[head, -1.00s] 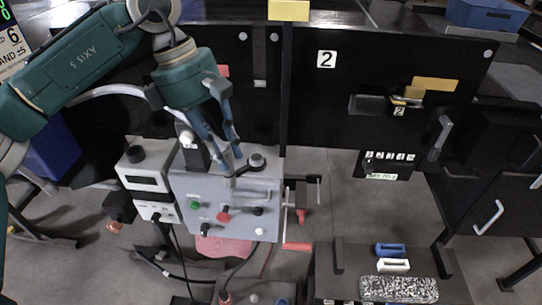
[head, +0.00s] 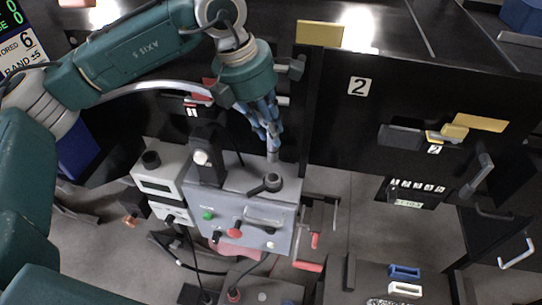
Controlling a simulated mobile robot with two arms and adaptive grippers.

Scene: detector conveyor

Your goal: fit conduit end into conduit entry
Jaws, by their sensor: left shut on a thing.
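My left gripper (head: 268,136) points down over the back right of the grey control box (head: 225,192). It is shut on a short grey cylinder, seemingly the conduit end (head: 273,156), whose lower tip shows below the blue fingers. A pale conduit (head: 150,86) arches in from the left and passes behind my gripper. A round black fitting with a small lever, which looks like the conduit entry (head: 272,181), sits on the box top just below the tip. Tip and fitting look close but apart; the exact gap cannot be told. My right gripper is out of view.
A black upright bracket with a white round part (head: 201,157) stands left of the fitting. A meter box (head: 160,182) is beside the control box. A black panel (head: 350,130) stands behind and right. Blue (head: 404,271) and white (head: 405,289) blocks lie at lower right.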

